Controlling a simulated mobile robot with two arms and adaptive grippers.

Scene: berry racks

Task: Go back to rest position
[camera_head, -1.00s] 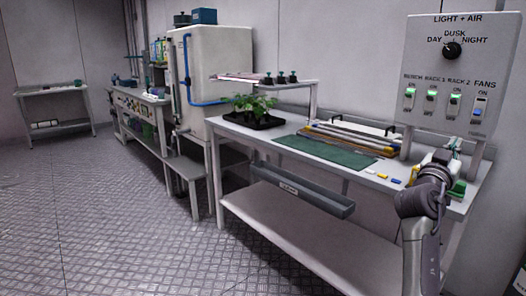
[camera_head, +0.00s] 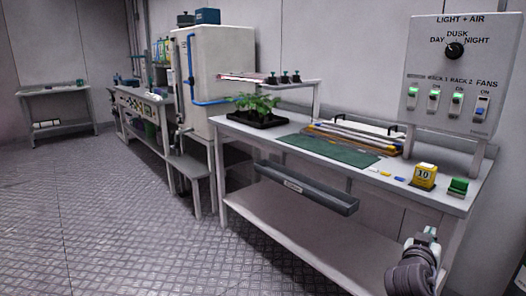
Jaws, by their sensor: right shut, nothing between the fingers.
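My right gripper (camera_head: 430,234) shows at the lower right, in front of the workbench (camera_head: 235,133) and below its top. It is shut and empty, apart from anything on the bench. My right arm comes in from the bottom edge. My left gripper is not in view.
A yellow block marked 10 (camera_head: 423,176) and a green block (camera_head: 457,188) stand at the bench's right end. A control panel (camera_head: 464,60) with a knob and switches rises behind them. A green mat (camera_head: 328,150) and a plant tray (camera_head: 262,121) lie further left. The floor at left is clear.

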